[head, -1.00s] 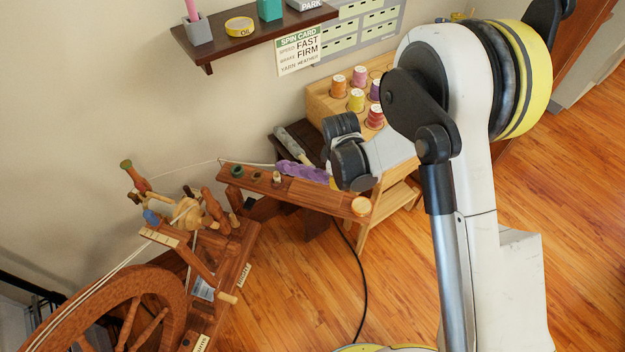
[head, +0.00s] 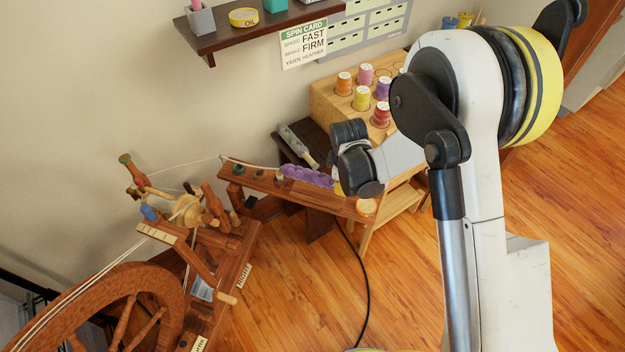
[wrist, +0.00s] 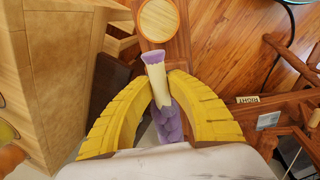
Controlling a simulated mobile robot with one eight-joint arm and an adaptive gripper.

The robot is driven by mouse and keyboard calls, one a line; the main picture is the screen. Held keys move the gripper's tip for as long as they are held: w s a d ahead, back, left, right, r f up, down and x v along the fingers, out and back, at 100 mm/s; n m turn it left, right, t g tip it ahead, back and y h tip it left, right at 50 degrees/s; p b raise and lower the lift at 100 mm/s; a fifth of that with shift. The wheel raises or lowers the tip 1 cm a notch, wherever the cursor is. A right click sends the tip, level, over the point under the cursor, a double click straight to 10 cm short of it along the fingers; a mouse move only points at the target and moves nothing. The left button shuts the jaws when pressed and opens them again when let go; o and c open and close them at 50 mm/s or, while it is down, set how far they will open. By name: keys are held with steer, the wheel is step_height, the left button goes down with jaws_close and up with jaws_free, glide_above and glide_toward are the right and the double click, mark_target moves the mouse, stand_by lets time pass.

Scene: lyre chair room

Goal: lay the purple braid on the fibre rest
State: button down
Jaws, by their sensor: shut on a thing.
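The purple braid (head: 308,176) has a cream band (wrist: 160,86) near one end. My gripper (wrist: 160,76) is shut on it at this band, with a yellow finger on each side. In the head view my gripper's fingers are mostly hidden behind its wrist. The braid lies along the line of a narrow wooden rail (head: 335,203), which looks like the fibre rest. The braid is over or on the rail; I cannot tell if it touches. A pale round disc (head: 366,206) sits at the rail's near end and shows in the wrist view (wrist: 158,20).
A wooden spool stand (head: 325,99) with several coloured spools is behind my gripper. A dark low table (head: 290,150) with a grey-handled tool is behind the rail. The spinning wheel (head: 130,290) stands at left. A black cable crosses the floor.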

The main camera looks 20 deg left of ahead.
steer(key=shift+f, duration=0.3)
steer(key=shift+f, duration=0.8)
steer(key=shift+f, duration=0.45)
steer(key=c, duration=1.3)
jaws_free()
steer(key=shift+r, duration=0.1)
